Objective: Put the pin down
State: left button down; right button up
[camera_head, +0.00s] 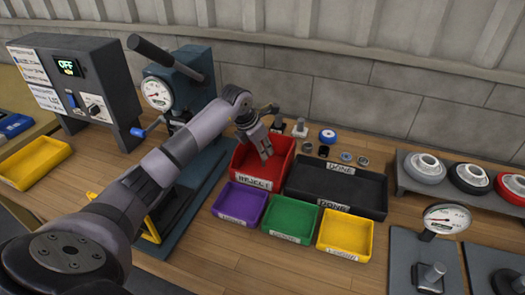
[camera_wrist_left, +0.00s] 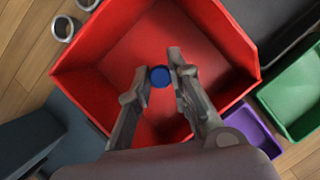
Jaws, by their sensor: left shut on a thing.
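My left gripper (camera_head: 266,151) reaches into the red bin labelled REJECT (camera_head: 240,172), its fingers pointing down. In the left wrist view the gripper (camera_wrist_left: 160,75) is shut on the pin (camera_wrist_left: 160,76), which shows only as a small round blue end between the fingertips. The red bin (camera_wrist_left: 85,75) lies around and below the fingers, and its visible floor is bare. I cannot tell whether the pin touches the bin floor. In the head view the pin is too small to make out. My right gripper is not in view.
A black tray labelled DONE (camera_head: 300,187) stands right of the red bin. Purple (camera_head: 238,217), green (camera_head: 289,232) and yellow (camera_head: 343,248) bins stand in front. Small metal parts (camera_head: 346,157) stand behind. A blue press (camera_head: 195,75) stands left.

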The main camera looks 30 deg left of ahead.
pick_arm(q)
jog(key=shift+f, duration=0.65)
jog(key=shift+f, duration=0.15)
jog(key=c, duration=1.5)
grip_release()
jog(key=shift+r, duration=0.25)
jog(key=b+v, duration=0.1)
jog(key=v, duration=1.1)
